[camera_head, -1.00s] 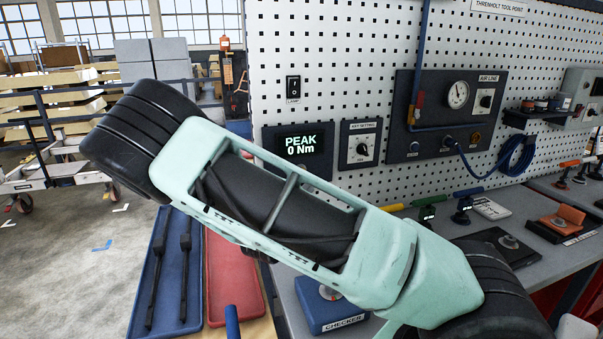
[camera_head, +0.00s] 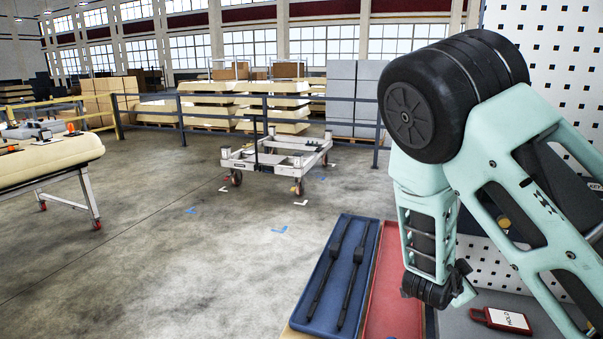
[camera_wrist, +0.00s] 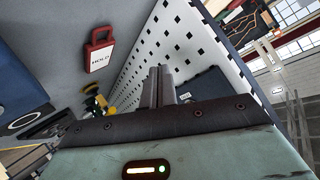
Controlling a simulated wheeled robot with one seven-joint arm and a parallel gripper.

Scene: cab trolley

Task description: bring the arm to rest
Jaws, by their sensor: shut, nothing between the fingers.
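My arm fills the right side of the head view, its mint links and black joints folded at a high elbow. Its lower part hangs over the bench beside the red tray (camera_head: 396,285). In the wrist view my gripper (camera_wrist: 158,86) has its two grey fingers together with nothing between them. The fingers stand in front of the white pegboard (camera_wrist: 184,50) and appear apart from it. In the head view the fingers cannot be made out clearly.
A blue tray (camera_head: 318,316) with two dark long tools lies left of the red tray. A red HOLD tag (camera_head: 501,319) lies on the grey bench, and shows in the wrist view (camera_wrist: 99,52). A trolley frame (camera_head: 278,155) stands on open floor before a railing. A cream panel (camera_head: 45,160) stands at left.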

